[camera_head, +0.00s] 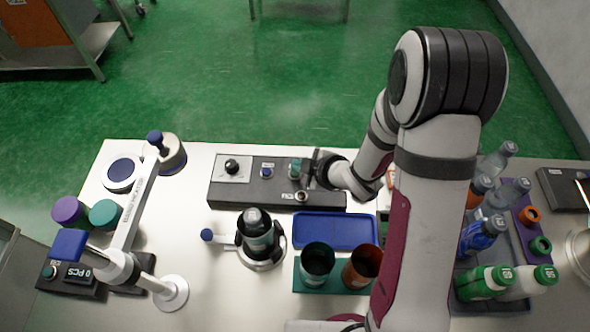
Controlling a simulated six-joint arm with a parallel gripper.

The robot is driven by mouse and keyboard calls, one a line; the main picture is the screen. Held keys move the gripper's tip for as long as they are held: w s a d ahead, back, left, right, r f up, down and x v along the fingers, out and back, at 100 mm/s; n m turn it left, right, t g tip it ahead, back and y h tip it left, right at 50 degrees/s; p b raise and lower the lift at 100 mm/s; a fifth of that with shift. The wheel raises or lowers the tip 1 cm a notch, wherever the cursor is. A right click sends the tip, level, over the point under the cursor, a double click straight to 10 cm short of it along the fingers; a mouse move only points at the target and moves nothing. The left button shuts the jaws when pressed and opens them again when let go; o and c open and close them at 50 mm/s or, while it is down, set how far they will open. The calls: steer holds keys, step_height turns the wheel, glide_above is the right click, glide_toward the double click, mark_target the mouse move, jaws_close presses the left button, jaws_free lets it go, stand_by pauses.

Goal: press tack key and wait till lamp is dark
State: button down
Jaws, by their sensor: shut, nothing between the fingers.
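A dark control box (255,195) lies along the far side of the white table. It carries a black knob (232,166) on a pale plate, a small blue key (267,171) and a teal key (294,169). A small pale round part, perhaps the lamp (301,196), sits near the box's front edge; whether it is lit I cannot tell. The labels are too small to read, so I cannot tell which key is tack. My gripper (309,166) is shut and empty, low over the box just right of the teal key. Contact with the key cannot be made out.
A bottle stands upright in a round holder (262,262) in front of the box. Several bottles fill a grey crate (505,305) at right. A white-armed device (131,213) stands at left.

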stand_by(0.3)
steer(key=shift+f, duration=0.4)
steer(key=shift+f, duration=0.45)
stand_by(0.4)
steer(key=shift+r, duration=0.85)
steer(key=shift+r, duration=0.1)
steer(key=shift+r, duration=2.4)
stand_by(3.1)
